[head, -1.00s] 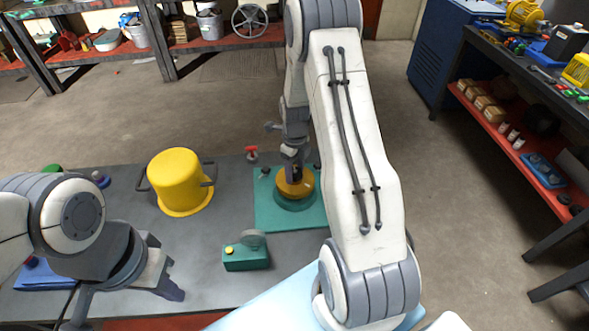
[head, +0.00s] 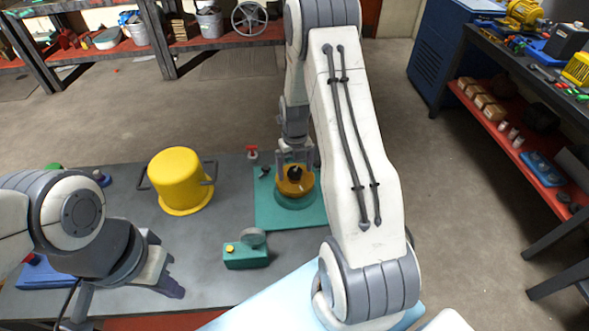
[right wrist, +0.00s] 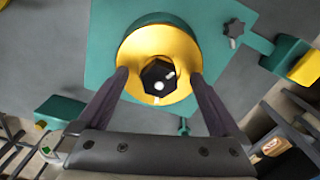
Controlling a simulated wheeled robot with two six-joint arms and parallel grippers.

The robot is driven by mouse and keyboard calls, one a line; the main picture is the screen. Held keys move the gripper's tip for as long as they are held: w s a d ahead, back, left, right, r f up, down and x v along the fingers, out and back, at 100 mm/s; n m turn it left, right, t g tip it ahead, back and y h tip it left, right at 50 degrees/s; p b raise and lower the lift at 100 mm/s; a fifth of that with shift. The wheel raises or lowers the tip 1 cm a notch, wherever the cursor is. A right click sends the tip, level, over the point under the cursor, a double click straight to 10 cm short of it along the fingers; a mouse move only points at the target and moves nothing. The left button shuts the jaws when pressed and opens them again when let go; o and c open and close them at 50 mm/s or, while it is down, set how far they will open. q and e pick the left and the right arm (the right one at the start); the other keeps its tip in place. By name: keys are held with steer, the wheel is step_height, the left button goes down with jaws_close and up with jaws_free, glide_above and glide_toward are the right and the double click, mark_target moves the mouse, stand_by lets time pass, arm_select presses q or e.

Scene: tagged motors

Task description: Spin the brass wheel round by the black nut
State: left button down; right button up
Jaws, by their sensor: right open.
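The brass wheel (head: 300,190) sits on a green round base on a green plate (head: 262,212). The black nut (head: 295,172) is at its centre; it shows as a dark hexagon in the right wrist view (right wrist: 158,77), inside the brass ring (right wrist: 180,48). My right gripper (head: 295,168) is open above the wheel. In the right wrist view its two fingers (right wrist: 160,77) stand wide apart, one on each side of the nut, with gaps between them and it. My left gripper (head: 168,280) is over the table at the left, away from the wheel; its fingertips are unclear.
A yellow pot (head: 178,182) with side handles stands left of the plate. A small green box with a yellow button (head: 246,256) is in front of the plate. A red-topped knob (head: 252,152) stands behind it, and a dark star knob (right wrist: 234,28) is on the plate.

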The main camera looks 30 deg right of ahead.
steer(key=n, duration=0.8)
steer(key=shift+a+p, duration=0.1)
steer(key=shift+p, duration=0.25)
steer(key=n, duration=0.6)
steer(key=shift+n, duration=0.4)
